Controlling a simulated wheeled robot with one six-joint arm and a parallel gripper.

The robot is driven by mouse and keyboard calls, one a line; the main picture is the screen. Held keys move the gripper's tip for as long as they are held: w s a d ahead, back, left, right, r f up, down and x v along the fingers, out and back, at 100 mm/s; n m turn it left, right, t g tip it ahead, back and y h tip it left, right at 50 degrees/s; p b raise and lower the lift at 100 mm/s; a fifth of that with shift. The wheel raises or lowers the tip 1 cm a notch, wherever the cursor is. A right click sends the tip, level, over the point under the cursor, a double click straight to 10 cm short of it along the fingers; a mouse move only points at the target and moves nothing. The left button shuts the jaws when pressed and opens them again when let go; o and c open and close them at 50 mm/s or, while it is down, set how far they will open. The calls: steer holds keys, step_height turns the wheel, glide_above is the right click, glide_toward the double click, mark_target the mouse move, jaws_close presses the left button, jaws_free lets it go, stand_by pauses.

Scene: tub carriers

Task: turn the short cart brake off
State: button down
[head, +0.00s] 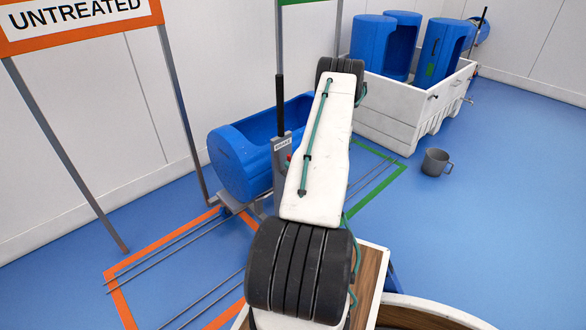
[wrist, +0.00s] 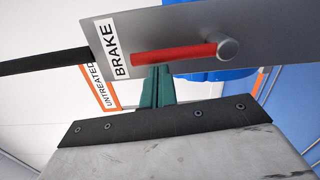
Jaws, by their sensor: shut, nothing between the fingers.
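The grey brake plate (wrist: 190,22) with a BRAKE label (wrist: 119,48) fills the top of the wrist view. Its red brake lever (wrist: 172,54) runs from a round grey pivot (wrist: 228,49) towards the label. My gripper (wrist: 158,71) has its green fingers together and empty, with the tips right beside the lever near its free end. I cannot tell whether they touch it. In the head view the brake post (head: 281,165) stands on the cart holding a blue tub (head: 240,160). My arm hides the gripper and most of the lever there.
An orange-framed UNTREATED sign (head: 78,22) stands at left over an orange floor outline (head: 118,305) with rails. A green outline (head: 385,190) lies beyond. A white crate (head: 385,125) with blue tubs and a grey mug (head: 436,162) are at right. Blue floor is clear at far right.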

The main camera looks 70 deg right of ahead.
stand_by(0.6)
steer(key=s+a, duration=0.8)
steer(key=shift+s+a, duration=0.1)
